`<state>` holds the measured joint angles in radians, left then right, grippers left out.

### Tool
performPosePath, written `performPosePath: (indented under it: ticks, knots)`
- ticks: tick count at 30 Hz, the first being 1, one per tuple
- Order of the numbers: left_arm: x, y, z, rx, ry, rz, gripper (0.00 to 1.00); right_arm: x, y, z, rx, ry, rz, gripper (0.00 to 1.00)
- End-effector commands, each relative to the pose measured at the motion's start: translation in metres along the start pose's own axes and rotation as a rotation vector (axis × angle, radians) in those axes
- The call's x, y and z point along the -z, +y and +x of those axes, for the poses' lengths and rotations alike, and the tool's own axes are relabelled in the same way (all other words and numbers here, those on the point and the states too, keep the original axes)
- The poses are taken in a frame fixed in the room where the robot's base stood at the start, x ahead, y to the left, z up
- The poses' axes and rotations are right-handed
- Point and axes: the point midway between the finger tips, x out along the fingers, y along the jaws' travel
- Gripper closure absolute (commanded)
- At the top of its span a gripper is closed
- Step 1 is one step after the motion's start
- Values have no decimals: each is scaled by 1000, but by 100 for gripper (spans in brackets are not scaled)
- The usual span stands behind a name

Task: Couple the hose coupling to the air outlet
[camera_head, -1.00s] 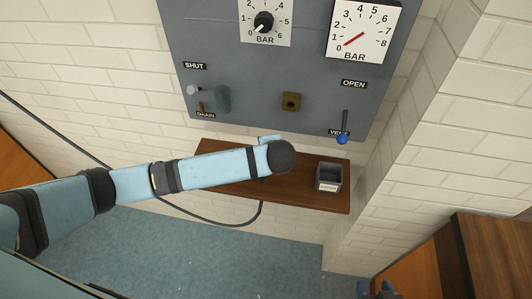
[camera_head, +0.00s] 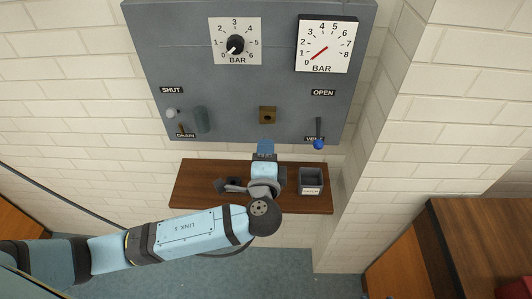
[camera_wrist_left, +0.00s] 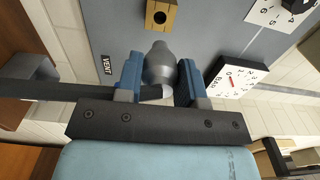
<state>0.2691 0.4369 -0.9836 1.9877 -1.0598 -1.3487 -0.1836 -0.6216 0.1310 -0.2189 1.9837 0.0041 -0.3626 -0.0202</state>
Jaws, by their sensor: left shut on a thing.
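The air outlet is a square brass block (camera_head: 267,115) with a dark hole, on the grey panel's lower middle. It also shows at the top of the left wrist view (camera_wrist_left: 161,14). My left gripper (camera_head: 266,147) points up at the panel, just below the outlet. In the left wrist view its blue fingers (camera_wrist_left: 161,80) are shut on the grey, round hose coupling (camera_wrist_left: 159,62). The coupling's nose faces the outlet, with a visible gap between them. The black hose (camera_wrist_left: 55,90) runs off left. In the head view the coupling cannot be made out. My right gripper is not in view.
The panel (camera_head: 180,55) carries two dials, a drain handle (camera_head: 202,120) at left and a blue-tipped vent lever (camera_head: 318,142) at right. Below, a wooden shelf (camera_head: 190,200) holds a small grey box (camera_head: 311,180) right of my wrist. A brick pillar stands at right.

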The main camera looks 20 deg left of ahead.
Motion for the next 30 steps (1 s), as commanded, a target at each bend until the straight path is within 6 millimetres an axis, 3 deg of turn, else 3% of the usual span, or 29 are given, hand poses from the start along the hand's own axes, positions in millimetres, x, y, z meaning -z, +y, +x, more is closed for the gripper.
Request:
performPosePath:
  ticks: [5, 21, 30]
  knots:
    - [0, 0, -2, -3, -2, -2, 93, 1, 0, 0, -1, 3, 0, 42]
    - [0, 1, 46, -1, -3, -1, 93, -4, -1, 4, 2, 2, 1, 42]
    - [0, 0, 57, -1, -2, -1, 93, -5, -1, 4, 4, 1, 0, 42]
